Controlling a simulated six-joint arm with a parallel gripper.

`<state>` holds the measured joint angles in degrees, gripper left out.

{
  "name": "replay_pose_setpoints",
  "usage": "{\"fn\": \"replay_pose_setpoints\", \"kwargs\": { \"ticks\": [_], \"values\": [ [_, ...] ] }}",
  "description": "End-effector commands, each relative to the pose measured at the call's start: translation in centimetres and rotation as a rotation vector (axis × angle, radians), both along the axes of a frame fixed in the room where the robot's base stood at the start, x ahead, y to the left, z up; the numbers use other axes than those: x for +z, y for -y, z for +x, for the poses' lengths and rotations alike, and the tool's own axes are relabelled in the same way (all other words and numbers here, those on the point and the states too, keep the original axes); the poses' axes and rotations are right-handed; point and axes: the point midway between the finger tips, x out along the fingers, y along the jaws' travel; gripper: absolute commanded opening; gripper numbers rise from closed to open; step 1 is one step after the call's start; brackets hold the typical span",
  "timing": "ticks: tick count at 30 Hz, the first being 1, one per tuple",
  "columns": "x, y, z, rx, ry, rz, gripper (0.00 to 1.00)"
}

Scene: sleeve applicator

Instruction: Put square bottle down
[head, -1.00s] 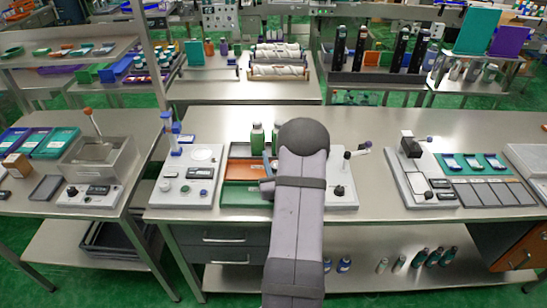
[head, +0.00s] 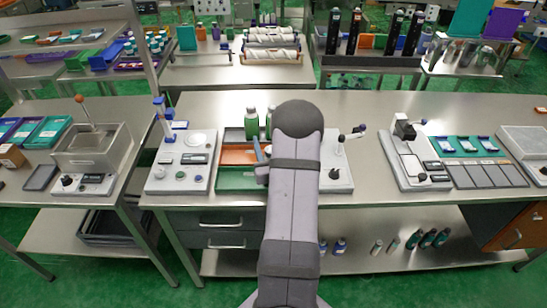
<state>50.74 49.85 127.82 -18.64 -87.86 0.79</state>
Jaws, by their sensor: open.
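Two green bottles with light caps, a left one (head: 252,122) and a right one (head: 269,122), stand upright at the back of a tray (head: 238,180) with green and orange sections. I cannot tell which, if either, is the square bottle. My gripper (head: 261,160) is mostly hidden behind my arm, over the tray. Only a small blue-grey part shows at the arm's left side, and its jaws are open. The bottles are just beyond that part, with a small gap in the picture. I see nothing held.
A control panel (head: 182,162) stands left of the tray. A light fixture with a dark knob (head: 335,172) is to the right, partly behind my arm. Further right is a device on a pale base (head: 413,160). The steel bench (head: 370,115) has clear room behind these.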

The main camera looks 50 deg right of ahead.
Motion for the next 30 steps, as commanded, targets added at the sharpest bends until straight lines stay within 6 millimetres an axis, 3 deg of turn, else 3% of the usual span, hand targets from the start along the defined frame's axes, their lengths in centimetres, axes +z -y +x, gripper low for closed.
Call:
{"fn": "replay_pose_setpoints", "kwargs": {
  "ticks": [18, 30],
  "values": [
    [-0.2, -4.9, -7.9, -0.004, -0.001, 0.002, 0.47],
    [0.1, -5.9, -9.5, 0.001, -0.005, 0.002, 0.47]
  ]
}}
